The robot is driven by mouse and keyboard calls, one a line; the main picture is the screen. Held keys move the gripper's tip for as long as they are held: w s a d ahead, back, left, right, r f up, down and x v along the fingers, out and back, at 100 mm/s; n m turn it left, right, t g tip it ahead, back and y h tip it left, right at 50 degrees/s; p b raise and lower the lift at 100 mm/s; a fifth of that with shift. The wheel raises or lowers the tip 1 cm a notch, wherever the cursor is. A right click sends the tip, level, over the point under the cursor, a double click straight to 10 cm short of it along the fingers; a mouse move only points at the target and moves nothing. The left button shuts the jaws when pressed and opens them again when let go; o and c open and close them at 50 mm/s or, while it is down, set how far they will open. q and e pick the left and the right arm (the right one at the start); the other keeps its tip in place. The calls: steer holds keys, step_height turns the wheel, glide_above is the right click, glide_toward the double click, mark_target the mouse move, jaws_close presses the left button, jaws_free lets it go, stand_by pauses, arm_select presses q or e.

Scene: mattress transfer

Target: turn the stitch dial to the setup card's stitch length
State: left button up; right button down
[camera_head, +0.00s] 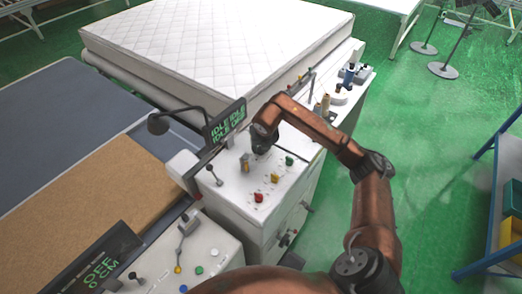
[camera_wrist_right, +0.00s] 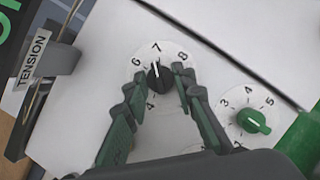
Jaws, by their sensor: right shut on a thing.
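My right gripper (camera_head: 261,146) reaches down onto the white machine top, over a spot it hides in the head view. In the right wrist view its two fingertips (camera_wrist_right: 161,82) are closed around a black dial (camera_wrist_right: 155,77). The dial's white pointer line points at about 7, on a white scale with 6, 7 and 8 legible. No name is readable on this dial, so I cannot tell from a label that it is the stitch dial. I cannot make out a setup card. My left gripper is not in view.
A green knob (camera_wrist_right: 253,121) sits to the right; green (camera_head: 289,160), yellow (camera_head: 275,177) and red (camera_head: 258,197) knobs stand close to my gripper. A TENSION tag (camera_wrist_right: 33,60), an IDLE display (camera_head: 228,122) and a lever (camera_head: 214,174) are near. A mattress (camera_head: 215,40) lies behind.

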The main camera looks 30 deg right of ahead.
steer(key=shift+m+b, duration=0.3)
steer(key=shift+m, duration=0.3)
steer(key=shift+r+h, duration=0.1)
steer(key=shift+h, duration=0.2)
steer(key=c, duration=1.6)
jaws_free()
steer(key=v, duration=1.2)
steer(key=shift+w, duration=0.15)
